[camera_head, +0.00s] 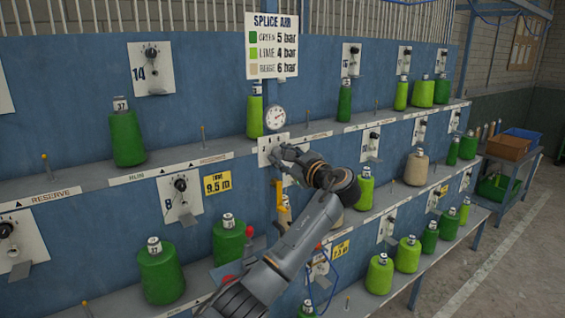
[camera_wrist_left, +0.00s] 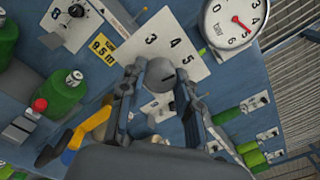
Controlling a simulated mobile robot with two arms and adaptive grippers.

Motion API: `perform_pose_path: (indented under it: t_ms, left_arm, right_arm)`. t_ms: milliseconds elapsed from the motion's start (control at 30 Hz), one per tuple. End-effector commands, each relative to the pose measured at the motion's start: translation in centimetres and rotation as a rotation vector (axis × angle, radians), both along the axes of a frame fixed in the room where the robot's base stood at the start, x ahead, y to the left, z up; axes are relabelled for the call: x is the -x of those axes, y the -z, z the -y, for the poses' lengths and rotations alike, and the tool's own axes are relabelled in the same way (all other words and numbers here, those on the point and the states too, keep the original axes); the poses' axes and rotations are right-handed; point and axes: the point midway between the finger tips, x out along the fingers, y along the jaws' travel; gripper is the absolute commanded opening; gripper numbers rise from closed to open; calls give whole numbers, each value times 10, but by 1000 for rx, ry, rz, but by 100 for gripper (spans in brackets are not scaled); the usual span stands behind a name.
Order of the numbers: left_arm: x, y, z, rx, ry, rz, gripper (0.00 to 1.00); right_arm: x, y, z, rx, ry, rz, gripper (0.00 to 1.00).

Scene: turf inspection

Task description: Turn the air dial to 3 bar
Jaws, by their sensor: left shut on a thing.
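The air dial's white plate (camera_head: 263,158) is on the blue frame, below a round gauge (camera_head: 274,118). In the left wrist view the plate (camera_wrist_left: 185,62) shows the marks 3, 4 and 5. The grey dial knob (camera_wrist_left: 159,74) sits between the fingers of my left gripper (camera_wrist_left: 160,82), which is shut on it. In the head view my left gripper (camera_head: 284,156) covers the knob. The knob's pointer is not clear. The gauge (camera_wrist_left: 236,20) is marked in bar; its red needle slants toward the lower right of that picture. My right gripper is not in view.
A sign (camera_head: 271,45) lists green 5 bar, lime 4 bar and a beige entry 6 bar. Green and lime yarn cones stand on the shelves, one lime cone (camera_head: 255,116) close to the gauge. A yellow-handled tool (camera_head: 283,207) hangs below the dial.

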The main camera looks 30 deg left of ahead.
Motion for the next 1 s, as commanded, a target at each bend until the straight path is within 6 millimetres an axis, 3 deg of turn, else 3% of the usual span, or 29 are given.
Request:
perform_pose_path:
  t_ms: [100, 1000]
  left_arm:
    - [0, 5, 0, 42, 1, 102, 1]
    - [0, 5, 0, 368, 0, 890, 1]
  right_arm:
    - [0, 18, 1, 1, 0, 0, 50]
    - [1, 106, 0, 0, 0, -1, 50]
